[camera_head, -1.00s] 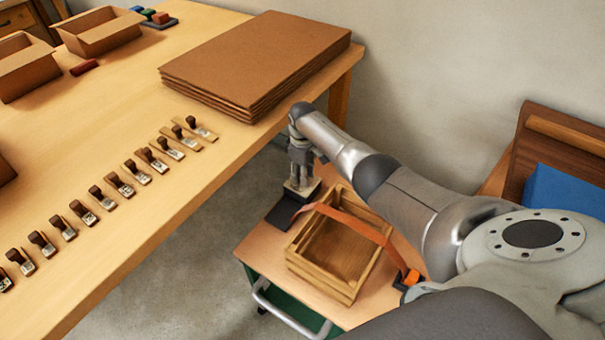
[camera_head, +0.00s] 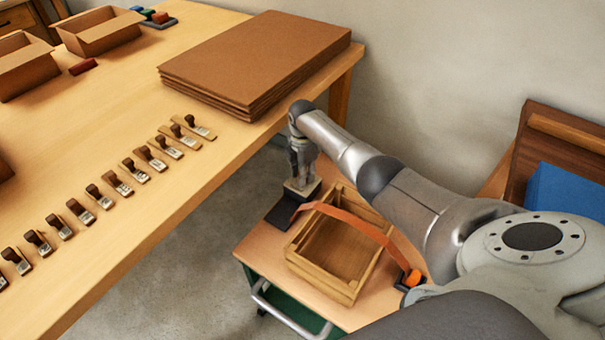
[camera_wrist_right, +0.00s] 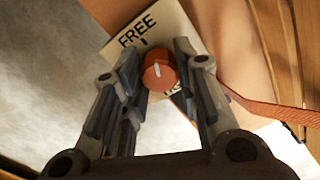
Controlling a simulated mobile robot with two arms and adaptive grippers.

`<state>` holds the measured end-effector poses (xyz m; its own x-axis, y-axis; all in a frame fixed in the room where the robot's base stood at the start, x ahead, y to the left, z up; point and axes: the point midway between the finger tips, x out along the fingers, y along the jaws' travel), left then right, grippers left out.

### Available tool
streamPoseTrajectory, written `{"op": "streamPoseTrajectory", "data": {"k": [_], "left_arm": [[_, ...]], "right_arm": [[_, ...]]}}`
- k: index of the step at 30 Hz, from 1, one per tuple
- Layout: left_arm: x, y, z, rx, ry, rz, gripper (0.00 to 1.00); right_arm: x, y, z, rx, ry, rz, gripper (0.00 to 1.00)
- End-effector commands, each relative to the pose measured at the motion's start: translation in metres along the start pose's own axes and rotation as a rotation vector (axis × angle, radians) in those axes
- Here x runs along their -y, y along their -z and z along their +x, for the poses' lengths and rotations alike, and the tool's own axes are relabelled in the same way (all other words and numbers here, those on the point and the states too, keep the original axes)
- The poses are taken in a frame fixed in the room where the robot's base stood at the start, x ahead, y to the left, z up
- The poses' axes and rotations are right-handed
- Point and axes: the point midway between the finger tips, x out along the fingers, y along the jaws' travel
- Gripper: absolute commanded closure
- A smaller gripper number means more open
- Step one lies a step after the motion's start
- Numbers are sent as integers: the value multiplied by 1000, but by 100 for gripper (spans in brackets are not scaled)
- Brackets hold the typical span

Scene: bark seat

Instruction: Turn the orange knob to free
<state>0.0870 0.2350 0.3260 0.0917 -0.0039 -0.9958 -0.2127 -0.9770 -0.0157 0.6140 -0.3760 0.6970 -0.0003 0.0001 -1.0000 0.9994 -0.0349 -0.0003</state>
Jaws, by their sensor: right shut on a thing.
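The orange knob (camera_wrist_right: 158,75) with a white line sits on a pale plate (camera_wrist_right: 178,28) in the right wrist view. The plate reads "FREE" at its upper left, beside a short black tick; other lettering is mostly hidden by a finger. The knob's white line points up, roughly toward the FREE side. My right gripper (camera_wrist_right: 158,62) is shut on the knob, one finger on each side. In the head view, my right gripper (camera_head: 299,178) reaches down to the dark base (camera_head: 284,212) at the trolley's far corner. My left gripper is out of view.
An orange strap (camera_head: 355,226) arches over a wooden crate (camera_head: 304,262) on the trolley (camera_head: 258,238), ending at an orange fitting (camera_head: 412,278). A worktable (camera_head: 110,130) at left holds a cardboard stack (camera_head: 255,55), stamps and open boxes (camera_head: 100,35). A blue block (camera_head: 565,190) is at right.

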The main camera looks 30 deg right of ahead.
Motion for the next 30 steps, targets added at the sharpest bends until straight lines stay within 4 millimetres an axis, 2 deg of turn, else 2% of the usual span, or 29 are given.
{"op": "streamPoseTrajectory", "data": {"k": [6, 15, 30], "left_arm": [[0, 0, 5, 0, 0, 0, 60], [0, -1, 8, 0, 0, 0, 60], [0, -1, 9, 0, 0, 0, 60]], "right_arm": [[1, -1, 1, 1, 2, -183, 95], [0, -1, 1, 1, 2, -362, 95], [0, -1, 0, 1, 0, -445, 95]]}}
